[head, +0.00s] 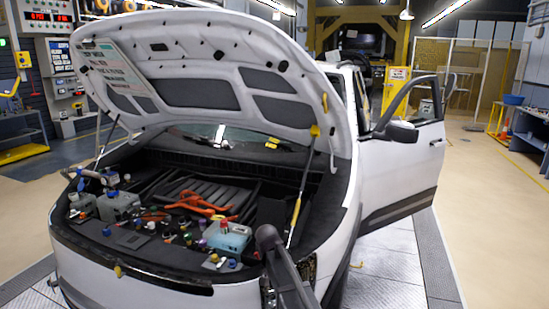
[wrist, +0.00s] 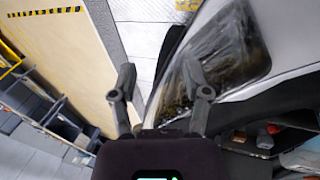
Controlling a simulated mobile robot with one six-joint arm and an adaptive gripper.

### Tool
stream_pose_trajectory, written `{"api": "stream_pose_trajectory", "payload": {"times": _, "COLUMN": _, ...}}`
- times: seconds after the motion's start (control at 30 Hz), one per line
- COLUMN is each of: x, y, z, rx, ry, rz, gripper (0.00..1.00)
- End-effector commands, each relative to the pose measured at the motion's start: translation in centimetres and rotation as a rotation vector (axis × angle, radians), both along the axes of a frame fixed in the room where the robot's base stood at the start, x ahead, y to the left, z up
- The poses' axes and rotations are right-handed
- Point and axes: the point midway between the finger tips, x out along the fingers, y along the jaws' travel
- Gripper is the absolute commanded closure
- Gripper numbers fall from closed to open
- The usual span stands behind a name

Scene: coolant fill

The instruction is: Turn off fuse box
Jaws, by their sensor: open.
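A white car stands with its hood (head: 200,80) propped up and its engine bay open. I cannot tell for sure which part in the bay is the fuse box. A teal box (head: 228,237) sits at the bay's front right, and a grey box (head: 118,206) at the left. My gripper (wrist: 160,70) is open and empty in the wrist view, its two dark fingers apart beside the car's headlight (wrist: 225,50). Part of the engine bay shows at the wrist view's lower right. In the head view my dark arm rises at the car's front right corner; the fingers are not visible there.
Orange-handled clamps (head: 200,203) and several small coloured caps lie in the bay. A yellow-ended prop (head: 305,180) stands at the bay's right side. The car's door (head: 405,160) is open to the right. Beige floor (head: 500,230) lies clear at the right.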

Motion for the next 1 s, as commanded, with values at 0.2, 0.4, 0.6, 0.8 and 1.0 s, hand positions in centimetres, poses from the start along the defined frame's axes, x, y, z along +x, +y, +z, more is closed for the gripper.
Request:
{"api": "stream_pose_trajectory", "payload": {"times": 0.2, "x": -8.0, "y": -7.0, "z": -1.4, "rx": 0.133, "ry": 0.034, "rz": 0.14, "gripper": 0.39}}
{"api": "stream_pose_trajectory", "payload": {"times": 0.4, "x": -14.3, "y": -11.2, "z": -2.2, "rx": 0.245, "ry": 0.028, "rz": 0.278, "gripper": 0.39}}
{"api": "stream_pose_trajectory", "payload": {"times": 0.6, "x": -18.1, "y": -13.1, "z": -2.6, "rx": 0.311, "ry": 0.008, "rz": 0.373, "gripper": 0.39}}
{"api": "stream_pose_trajectory", "payload": {"times": 0.8, "x": -18.9, "y": -13.6, "z": -2.6, "rx": 0.328, "ry": 0.0, "rz": 0.403, "gripper": 0.39}}
{"api": "stream_pose_trajectory", "payload": {"times": 1.0, "x": -18.8, "y": -13.5, "z": -2.6, "rx": 0.327, "ry": 0.0, "rz": 0.403, "gripper": 0.39}}
